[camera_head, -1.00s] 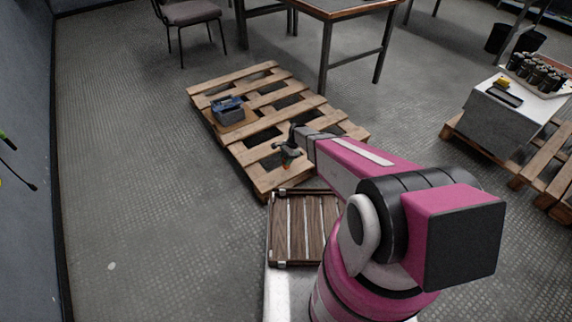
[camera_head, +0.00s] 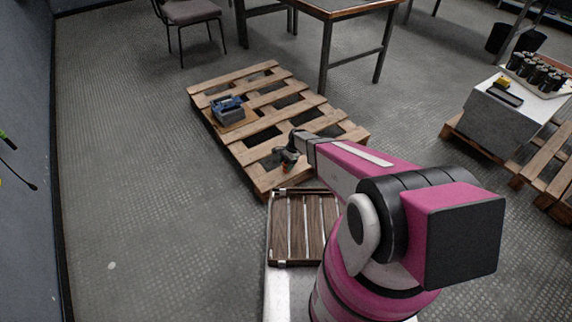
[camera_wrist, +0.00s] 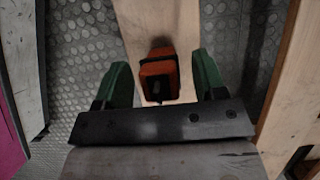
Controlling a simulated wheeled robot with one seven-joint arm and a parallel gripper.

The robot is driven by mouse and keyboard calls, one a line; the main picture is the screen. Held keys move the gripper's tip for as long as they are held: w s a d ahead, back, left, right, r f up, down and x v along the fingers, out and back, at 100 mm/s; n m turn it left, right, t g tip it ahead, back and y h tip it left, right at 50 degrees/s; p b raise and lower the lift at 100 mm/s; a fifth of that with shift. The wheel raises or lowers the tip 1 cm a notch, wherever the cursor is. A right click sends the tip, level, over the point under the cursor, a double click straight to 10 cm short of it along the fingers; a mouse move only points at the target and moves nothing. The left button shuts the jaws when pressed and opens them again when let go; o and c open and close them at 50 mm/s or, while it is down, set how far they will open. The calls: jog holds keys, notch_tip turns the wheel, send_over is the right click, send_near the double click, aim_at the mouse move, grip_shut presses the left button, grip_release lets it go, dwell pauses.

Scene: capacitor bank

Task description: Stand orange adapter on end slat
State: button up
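The orange adapter (camera_wrist: 158,78), with a black band and a dark opening, sits between the two green fingers in the wrist view. A narrow gap shows on each side of it. It appears to stand on the pale wooden end slat (camera_wrist: 130,20), at the pallet's near end. In the head view the adapter (camera_head: 288,168) is a small orange patch under my gripper (camera_head: 284,160), low over the end slat (camera_head: 270,181). My gripper is open around the adapter. Its underside is hidden, so its contact with the slat cannot be seen directly.
A blue-grey box (camera_head: 229,109) sits on the pallet's left side. A slatted wooden tray (camera_head: 303,262) lies in front of the pallet, beside my arm. A white-topped block with several dark cylinders (camera_head: 535,72) stands at right. Floor left of the pallet is clear.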

jog(key=v, duration=1.2)
jog(key=s+d+r+n+h, duration=0.1)
jog(key=s+d+r+n, duration=0.2)
jog(key=s+d+r, duration=0.2)
jog(key=s+d+r+n+t+h, duration=0.1)
jog(key=s+d+r+n, duration=0.3)
jog(key=s+r, duration=0.5)
jog(key=s+d+r+n+t+h, duration=0.1)
jog(key=s+d+r+n, duration=0.3)
jog(key=r, duration=0.8)
jog(key=s+d, duration=0.2)
jog(key=s, duration=0.1)
jog(key=shift+d+h, duration=0.2)
jog(key=shift+h, duration=0.1)
jog(key=shift+c, duration=0.3)
